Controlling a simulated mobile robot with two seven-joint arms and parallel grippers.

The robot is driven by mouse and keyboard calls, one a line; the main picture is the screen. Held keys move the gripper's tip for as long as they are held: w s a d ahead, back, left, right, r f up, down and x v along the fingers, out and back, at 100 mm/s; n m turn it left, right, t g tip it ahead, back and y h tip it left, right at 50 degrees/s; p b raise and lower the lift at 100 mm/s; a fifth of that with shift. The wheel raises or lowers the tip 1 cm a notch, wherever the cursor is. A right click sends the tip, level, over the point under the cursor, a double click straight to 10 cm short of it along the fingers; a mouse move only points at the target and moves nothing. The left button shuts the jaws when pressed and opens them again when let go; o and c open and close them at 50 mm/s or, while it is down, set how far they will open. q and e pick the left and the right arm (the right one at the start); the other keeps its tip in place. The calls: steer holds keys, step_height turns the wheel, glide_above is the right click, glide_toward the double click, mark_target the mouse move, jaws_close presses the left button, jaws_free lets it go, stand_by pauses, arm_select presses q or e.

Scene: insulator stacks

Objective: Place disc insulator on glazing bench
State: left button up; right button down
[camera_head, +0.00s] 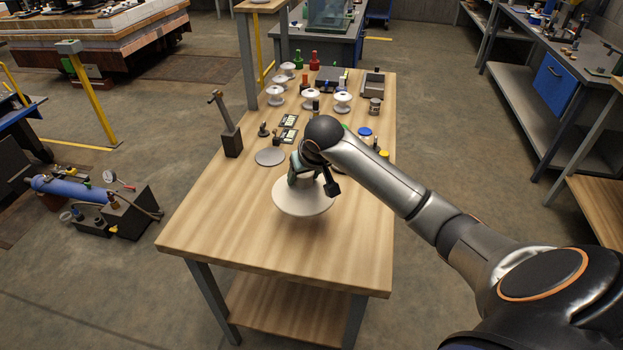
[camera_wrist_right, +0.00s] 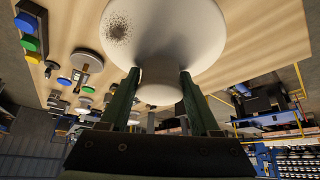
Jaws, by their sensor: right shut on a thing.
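The white disc insulator (camera_head: 303,206) is at the middle of the wooden bench (camera_head: 225,228) in the head view. My right gripper (camera_head: 305,177) is shut on its knob from above. In the right wrist view the fingers of the gripper (camera_wrist_right: 157,88) are on either side of the knob, and the disc (camera_wrist_right: 165,35) has a brown speckled patch. The disc looks level, close over the bench top; I cannot tell whether it touches. My left gripper is not in view.
A grey round plate (camera_head: 270,156) lies just behind the disc, with a dark upright stand (camera_head: 229,138) to its left. Several smaller white insulators (camera_head: 311,98), bottles and jars crowd the back of the bench. The front and left of the bench top are clear.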

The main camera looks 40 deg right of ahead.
steer(key=w+f, duration=0.2)
steer(key=f, duration=0.1)
steer(key=w+d+f, duration=0.1)
steer(key=w+f, duration=0.2)
steer(key=shift+w+d+b, duration=0.15)
steer(key=shift+w+b, duration=0.2)
steer(key=shift+f, duration=1.45)
steer(key=c, duration=0.5)
jaws_free()
steer(key=shift+s+f, duration=0.2)
steer(key=shift+f, duration=0.1)
steer(key=o, duration=0.4)
steer(key=shift+r, duration=0.15)
